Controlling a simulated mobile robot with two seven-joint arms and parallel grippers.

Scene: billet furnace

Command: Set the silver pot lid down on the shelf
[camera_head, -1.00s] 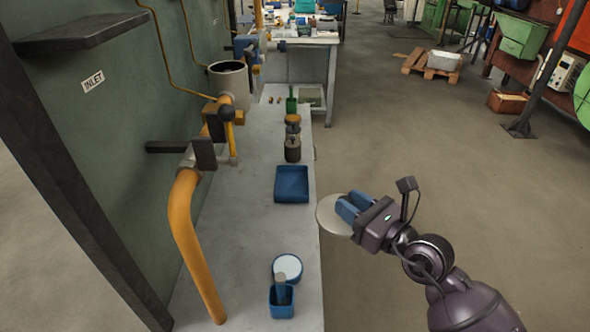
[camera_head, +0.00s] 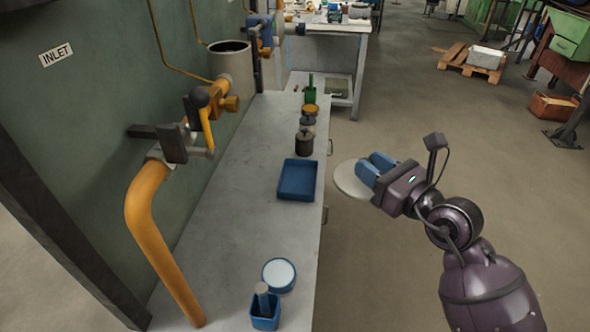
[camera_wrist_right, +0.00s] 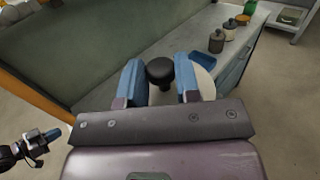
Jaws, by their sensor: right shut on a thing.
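The silver pot lid (camera_head: 352,179) is a flat round disc. It is held out in the air to the right of the grey bench, over the floor in the head view. My right gripper (camera_head: 373,168) is shut on it with blue fingers. In the right wrist view the lid's black knob (camera_wrist_right: 160,71) sits between the two fingers, and part of the silver disc (camera_wrist_right: 205,82) shows behind the right finger. No wall shelf is in view now.
The grey bench (camera_head: 235,205) carries a blue tray (camera_head: 298,180), a dark jar (camera_head: 304,143), a blue-rimmed round dish (camera_head: 279,274) and a blue cup (camera_head: 265,315). An orange pipe (camera_head: 155,235) rises at its left by the green wall (camera_head: 75,115). Open floor lies right.

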